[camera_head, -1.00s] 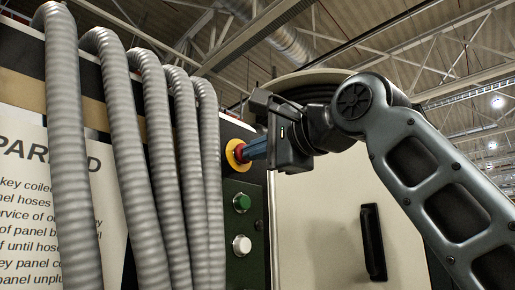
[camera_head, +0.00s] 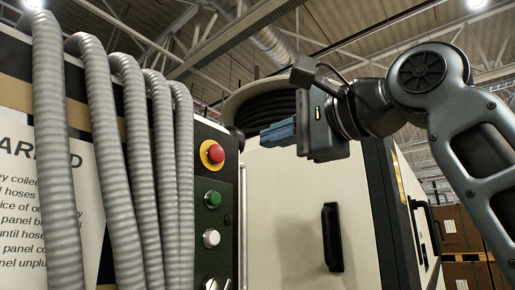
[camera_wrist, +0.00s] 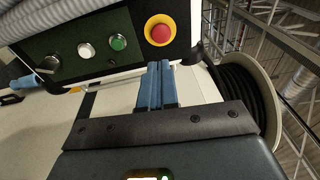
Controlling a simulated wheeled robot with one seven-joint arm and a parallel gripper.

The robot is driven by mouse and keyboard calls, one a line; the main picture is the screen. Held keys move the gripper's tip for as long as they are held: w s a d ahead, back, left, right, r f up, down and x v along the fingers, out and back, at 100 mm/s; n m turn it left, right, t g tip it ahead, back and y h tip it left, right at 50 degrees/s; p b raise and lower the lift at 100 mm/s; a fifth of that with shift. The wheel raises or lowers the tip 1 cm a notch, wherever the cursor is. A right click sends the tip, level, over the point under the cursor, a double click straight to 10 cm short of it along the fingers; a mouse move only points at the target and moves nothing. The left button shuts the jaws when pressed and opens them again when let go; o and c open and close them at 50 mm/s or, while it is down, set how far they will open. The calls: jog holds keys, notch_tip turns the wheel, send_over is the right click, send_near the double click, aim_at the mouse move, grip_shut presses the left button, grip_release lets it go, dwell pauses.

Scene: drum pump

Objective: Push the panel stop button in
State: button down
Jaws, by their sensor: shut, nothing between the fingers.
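The red stop button (camera_head: 215,153) sits on a yellow round plate at the top of the dark control panel (camera_head: 207,245). It also shows in the wrist view (camera_wrist: 160,33), just beyond my fingertips in the picture. My gripper (camera_head: 265,137) is shut and empty, with its blue fingers together and pointing left. In the head view the fingers are to the right of the button, with a visible gap between them. In the wrist view the closed blue fingers (camera_wrist: 155,68) end just below the button's yellow plate. I cannot tell how far the button is pressed.
Below the button are a green button (camera_head: 212,199), a white button (camera_head: 211,238) and a knob (camera_head: 217,284). Several grey hoses (camera_head: 136,150) hang to the left of the panel. A cream cabinet door with a black handle (camera_head: 332,237) stands to the right. A hose reel (camera_head: 262,105) is behind my gripper.

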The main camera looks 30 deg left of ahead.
jog(key=shift+v, duration=0.8)
